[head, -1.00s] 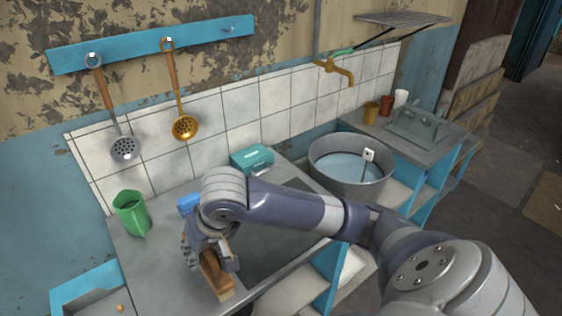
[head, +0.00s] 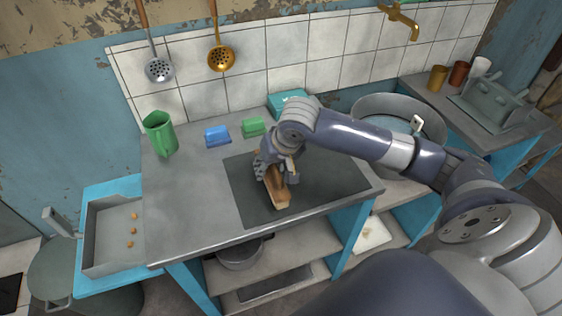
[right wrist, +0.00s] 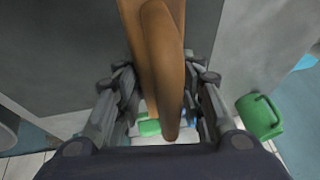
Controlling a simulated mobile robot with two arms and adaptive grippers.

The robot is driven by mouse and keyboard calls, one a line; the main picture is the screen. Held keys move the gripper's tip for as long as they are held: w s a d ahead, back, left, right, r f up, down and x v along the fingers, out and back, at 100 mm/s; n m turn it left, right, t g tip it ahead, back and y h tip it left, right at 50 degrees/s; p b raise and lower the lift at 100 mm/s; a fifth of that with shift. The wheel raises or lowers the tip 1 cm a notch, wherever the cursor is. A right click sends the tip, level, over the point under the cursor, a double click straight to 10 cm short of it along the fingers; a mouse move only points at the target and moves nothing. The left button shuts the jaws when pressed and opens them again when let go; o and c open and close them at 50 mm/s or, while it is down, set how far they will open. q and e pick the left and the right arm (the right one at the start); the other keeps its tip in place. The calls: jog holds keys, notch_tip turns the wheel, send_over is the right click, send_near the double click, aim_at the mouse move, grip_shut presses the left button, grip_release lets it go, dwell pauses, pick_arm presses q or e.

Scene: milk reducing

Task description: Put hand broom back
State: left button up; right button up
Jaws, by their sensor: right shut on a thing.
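My right gripper (head: 276,168) is shut on the hand broom (head: 282,197), a brown wooden piece that shows over the dark mat (head: 330,190) on the counter. I cannot tell whether the broom touches the mat. In the right wrist view the wooden broom (right wrist: 160,50) lies between the fingers of the right gripper (right wrist: 162,80). Its bristles cannot be made out. My left gripper is not in view.
A green pitcher (head: 160,135), a blue sponge (head: 217,136), a green sponge (head: 253,127) and a teal box (head: 290,101) stand along the counter's back. A metal basin (head: 365,108) is at right. A tray (head: 100,243) with orange bits is at left. The counter's left part is clear.

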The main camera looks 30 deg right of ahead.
jog(key=d, duration=0.1)
jog(key=w+d, duration=0.1)
jog(key=d, duration=0.1)
jog(key=w+d, duration=0.1)
jog(key=shift+w+d+f, duration=0.1)
jog(key=shift+d+f, duration=0.1)
jog(key=shift+d, duration=0.05)
jog(key=shift+w+d, duration=0.1)
jog(key=shift+d, duration=0.05)
notch_tip(320, 180, down, 3)
jog(key=shift+r+p, duration=0.15)
jog(key=shift+p, duration=0.3)
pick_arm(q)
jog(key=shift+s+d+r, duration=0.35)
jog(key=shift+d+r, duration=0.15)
pick_arm(e)
jog(key=shift+f, duration=0.45)
jog(key=shift+f, duration=0.1)
jog(key=o, duration=1.2)
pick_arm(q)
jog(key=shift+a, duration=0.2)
